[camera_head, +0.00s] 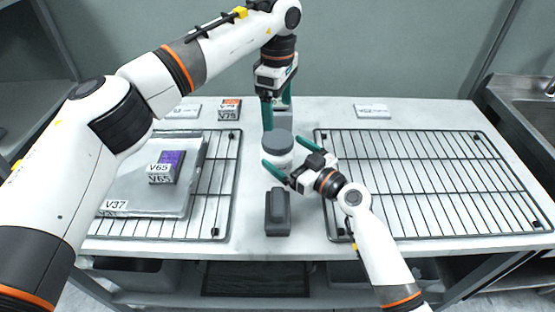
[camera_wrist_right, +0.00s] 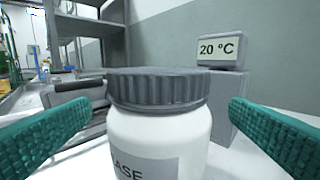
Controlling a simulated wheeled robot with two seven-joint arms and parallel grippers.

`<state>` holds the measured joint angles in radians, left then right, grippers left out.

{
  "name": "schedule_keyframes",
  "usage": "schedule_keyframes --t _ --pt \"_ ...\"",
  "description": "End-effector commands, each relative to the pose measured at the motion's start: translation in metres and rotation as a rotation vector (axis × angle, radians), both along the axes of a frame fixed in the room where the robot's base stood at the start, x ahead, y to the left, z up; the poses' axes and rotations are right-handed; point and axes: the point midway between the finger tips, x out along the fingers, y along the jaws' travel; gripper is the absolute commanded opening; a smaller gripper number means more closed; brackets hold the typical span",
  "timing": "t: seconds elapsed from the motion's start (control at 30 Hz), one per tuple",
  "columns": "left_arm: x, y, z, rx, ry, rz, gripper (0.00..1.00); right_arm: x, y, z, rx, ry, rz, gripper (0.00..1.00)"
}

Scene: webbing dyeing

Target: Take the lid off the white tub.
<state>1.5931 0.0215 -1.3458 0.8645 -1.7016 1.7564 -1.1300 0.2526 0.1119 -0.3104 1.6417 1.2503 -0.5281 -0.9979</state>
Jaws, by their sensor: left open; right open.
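The white tub (camera_head: 280,162) stands on the table between the two wire racks, with its ridged grey lid (camera_head: 279,142) on. In the right wrist view, the tub (camera_wrist_right: 150,140) is upright, with the grey lid (camera_wrist_right: 158,88) on top and a label partly reading "ASE". My right gripper (camera_head: 285,154) is open, its green fingers on either side of the tub; the wrist view shows gaps between fingers and tub. My left gripper (camera_head: 277,110) is open and points down above and just behind the lid; contact with it is not visible.
A grey box with a "20 °C" display (camera_wrist_right: 219,50) stands behind the tub. A dark grey block (camera_head: 278,212) is in front. The left rack (camera_head: 228,190) bears a tray (camera_head: 190,190) and a V65 block (camera_head: 165,168). The right rack (camera_head: 420,170) is empty.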

Motion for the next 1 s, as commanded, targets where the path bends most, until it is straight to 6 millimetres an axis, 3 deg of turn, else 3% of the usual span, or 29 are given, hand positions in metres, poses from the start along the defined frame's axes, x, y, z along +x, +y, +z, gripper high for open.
schedule_keyframes --t 0.23,0.63,1.0 --pt "0.000 0.000 0.000 0.000 0.000 0.000 0.87 0.022 0.023 0.001 0.001 0.000 0.000 1.00" --pt "0.000 0.000 0.000 0.000 0.000 0.000 0.87 0.027 0.027 0.000 -0.001 -0.001 0.001 1.00" --pt "0.000 0.000 0.000 0.000 0.000 0.000 0.87 0.026 0.027 0.000 -0.001 -0.001 0.000 0.39"
